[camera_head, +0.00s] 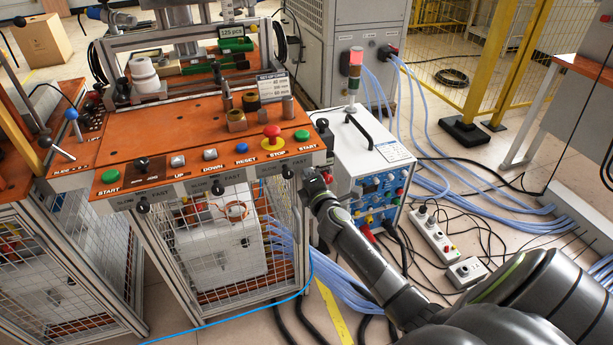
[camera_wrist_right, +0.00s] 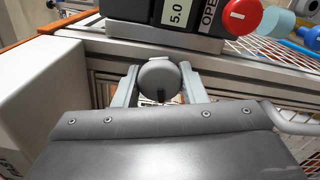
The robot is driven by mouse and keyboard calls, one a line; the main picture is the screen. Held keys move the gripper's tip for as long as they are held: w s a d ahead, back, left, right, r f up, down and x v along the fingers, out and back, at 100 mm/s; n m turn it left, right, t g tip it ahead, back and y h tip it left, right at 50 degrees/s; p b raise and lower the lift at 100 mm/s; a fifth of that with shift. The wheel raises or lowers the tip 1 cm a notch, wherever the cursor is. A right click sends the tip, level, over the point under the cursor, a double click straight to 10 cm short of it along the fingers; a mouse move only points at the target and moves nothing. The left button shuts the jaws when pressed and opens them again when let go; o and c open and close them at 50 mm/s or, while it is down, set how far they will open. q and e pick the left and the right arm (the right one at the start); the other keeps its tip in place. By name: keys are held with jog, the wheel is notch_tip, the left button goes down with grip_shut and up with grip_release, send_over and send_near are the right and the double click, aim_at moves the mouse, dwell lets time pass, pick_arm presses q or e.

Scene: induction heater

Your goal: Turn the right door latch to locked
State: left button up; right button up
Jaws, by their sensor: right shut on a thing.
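The right door latch is a round dark grey knob (camera_wrist_right: 158,82) with a dark slot in its lower part, on the metal frame below the panel. My right gripper (camera_wrist_right: 158,88) has its two grey fingers on either side of this knob and is shut on it. In the head view my right gripper (camera_head: 311,182) is at the right front corner of the orange-topped machine (camera_head: 130,148), and its wrist hides the knob it holds. My left gripper is not in view.
A black box with a red knob (camera_wrist_right: 242,14) and an "OPEN" label is just above the gripper. Blue hoses and black cables (camera_head: 470,235) cover the floor at right.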

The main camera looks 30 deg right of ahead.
jog(key=shift+f+m+b, duration=0.1)
jog(key=shift+m+b, duration=0.25)
jog(key=shift+m, duration=1.15)
jog(key=o, duration=0.6)
jog(key=shift+o, duration=0.2)
jog(key=shift+s, duration=0.1)
jog(key=v, duration=1.7)
jog(key=shift+s, duration=0.15)
jog(key=shift+d, duration=0.1)
